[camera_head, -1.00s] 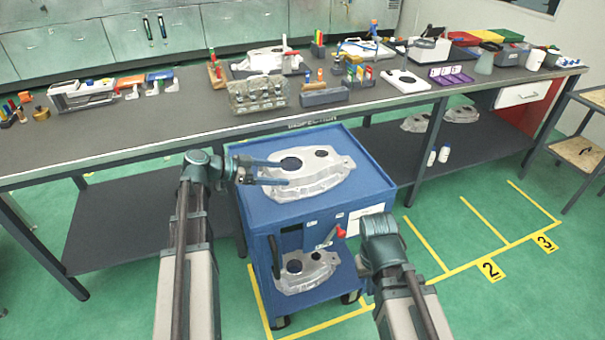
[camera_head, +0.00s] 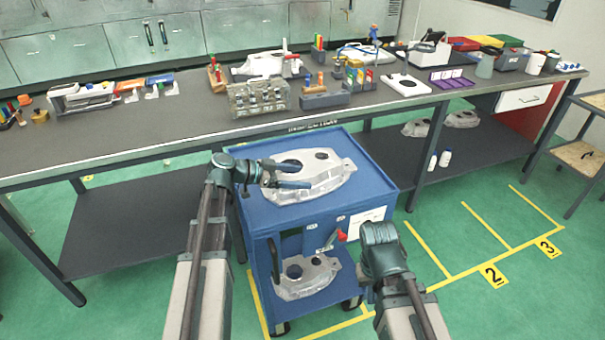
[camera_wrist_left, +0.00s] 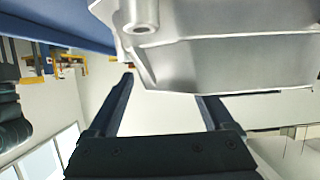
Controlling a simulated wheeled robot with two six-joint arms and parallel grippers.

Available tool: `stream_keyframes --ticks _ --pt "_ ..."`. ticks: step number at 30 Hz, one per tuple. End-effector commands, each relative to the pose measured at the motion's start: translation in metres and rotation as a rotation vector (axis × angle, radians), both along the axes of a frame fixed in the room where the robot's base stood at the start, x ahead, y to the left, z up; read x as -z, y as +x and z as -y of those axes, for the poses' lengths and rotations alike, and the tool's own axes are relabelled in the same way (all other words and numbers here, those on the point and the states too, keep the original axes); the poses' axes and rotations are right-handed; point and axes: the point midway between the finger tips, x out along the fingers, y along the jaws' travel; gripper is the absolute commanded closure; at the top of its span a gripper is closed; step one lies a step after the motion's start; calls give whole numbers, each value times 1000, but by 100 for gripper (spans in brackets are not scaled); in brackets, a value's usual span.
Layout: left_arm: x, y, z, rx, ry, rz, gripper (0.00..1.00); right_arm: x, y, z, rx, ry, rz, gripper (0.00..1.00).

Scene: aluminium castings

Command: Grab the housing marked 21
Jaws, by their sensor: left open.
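A silver cast housing (camera_head: 322,176) lies on the top of the blue cart (camera_head: 372,190). It also fills the upper part of the left wrist view (camera_wrist_left: 215,50). A second silver housing (camera_head: 308,277) lies on the cart's lower shelf. I cannot read a number on either. My left gripper (camera_head: 290,175) is open at the left side of the upper housing. In the left wrist view its two fingers (camera_wrist_left: 165,90) stand apart, with the housing's edge just beyond and above them. Whether they touch it I cannot tell. My right gripper (camera_head: 382,245) is beside the cart's right front; its fingers are hidden.
A long workbench (camera_head: 130,140) with fixtures and tools stands behind the cart. More castings (camera_head: 462,119) lie on its lower shelf, with white bottles (camera_head: 445,158) nearby. A stool (camera_head: 580,155) stands at the right. The green floor with yellow lines is clear at the right.

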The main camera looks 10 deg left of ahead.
Motion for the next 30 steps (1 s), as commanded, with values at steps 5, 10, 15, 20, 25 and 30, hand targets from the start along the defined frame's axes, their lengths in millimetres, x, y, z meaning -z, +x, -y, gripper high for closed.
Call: stream_keyframes --ticks 5,10,15,20,25,30 --pt "0 0 0 0 0 0 36 0 0 0 0 0 0 100" --pt "0 0 0 0 0 0 67 0 0 0 0 0 0 100" --pt "0 0 -1 -1 0 0 98 0 0 0 0 0 0 100" --pt "0 0 -1 -1 0 0 100 0 0 0 0 0 0 100" --pt "-2 1 0 -1 -4 6 100 -1 0 0 0 0 0 100" --pt "-2 0 0 -1 -3 5 100 -1 0 0 0 0 0 100"
